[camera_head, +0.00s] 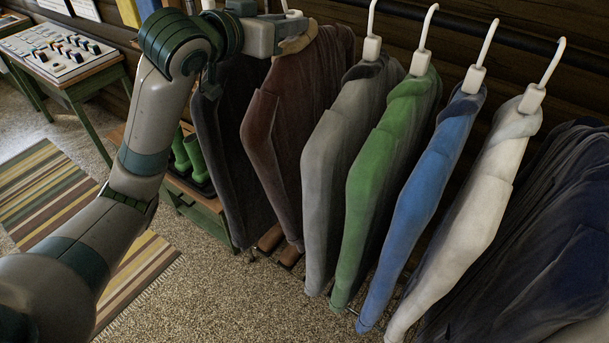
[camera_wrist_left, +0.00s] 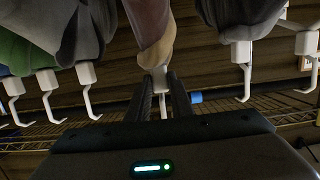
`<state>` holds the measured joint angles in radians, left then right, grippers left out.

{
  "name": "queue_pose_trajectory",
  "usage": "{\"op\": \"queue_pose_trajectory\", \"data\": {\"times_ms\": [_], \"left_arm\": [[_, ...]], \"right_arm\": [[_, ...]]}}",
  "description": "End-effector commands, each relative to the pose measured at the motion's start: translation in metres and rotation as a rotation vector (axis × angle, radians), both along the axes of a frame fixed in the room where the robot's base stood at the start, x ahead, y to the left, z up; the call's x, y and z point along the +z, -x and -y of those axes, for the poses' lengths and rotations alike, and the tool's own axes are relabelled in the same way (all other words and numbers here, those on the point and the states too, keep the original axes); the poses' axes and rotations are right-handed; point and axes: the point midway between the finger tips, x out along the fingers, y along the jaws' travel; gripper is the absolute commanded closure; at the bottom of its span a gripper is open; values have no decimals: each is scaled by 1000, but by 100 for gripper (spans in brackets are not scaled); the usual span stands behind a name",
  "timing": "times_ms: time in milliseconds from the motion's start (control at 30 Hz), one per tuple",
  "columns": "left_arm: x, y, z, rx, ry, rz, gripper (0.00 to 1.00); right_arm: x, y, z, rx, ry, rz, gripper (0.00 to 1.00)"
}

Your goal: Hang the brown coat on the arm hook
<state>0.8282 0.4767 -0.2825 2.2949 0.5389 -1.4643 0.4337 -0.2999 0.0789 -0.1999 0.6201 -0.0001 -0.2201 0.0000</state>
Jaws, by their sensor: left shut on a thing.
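The brown coat (camera_head: 325,75) hangs upright from a white hanger in the head view, between a dark coat (camera_head: 228,120) and a grey coat (camera_head: 350,125). My left gripper (camera_head: 287,32) is at its collar. In the left wrist view my left gripper (camera_wrist_left: 161,82) is shut on the white hanger block just above the brown coat's collar (camera_wrist_left: 157,50). The hanger's hook (camera_wrist_left: 163,106) shows between the fingers. Whether it touches the rail behind is unclear. I cannot pick out an arm hook. My right gripper is not in view.
Green (camera_head: 400,125), blue (camera_head: 430,180) and white coats (camera_head: 470,205) hang close on the right, under a dark rail (camera_head: 500,35). Green boots (camera_head: 194,158) stand on a low bench.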

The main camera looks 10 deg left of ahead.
Motion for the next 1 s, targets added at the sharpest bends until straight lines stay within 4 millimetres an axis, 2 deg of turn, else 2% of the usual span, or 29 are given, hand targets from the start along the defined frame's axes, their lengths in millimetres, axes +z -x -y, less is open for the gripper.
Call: {"op": "queue_pose_trajectory", "data": {"times_ms": [333, 933, 1000], "left_arm": [[3, 7, -3, 0, 3, 8, 100], [3, 54, -20, 1, 1, 9, 100], [0, 60, -22, 1, 2, 11, 100]], "right_arm": [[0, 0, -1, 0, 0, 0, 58], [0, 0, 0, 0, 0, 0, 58], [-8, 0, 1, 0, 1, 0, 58]]}}
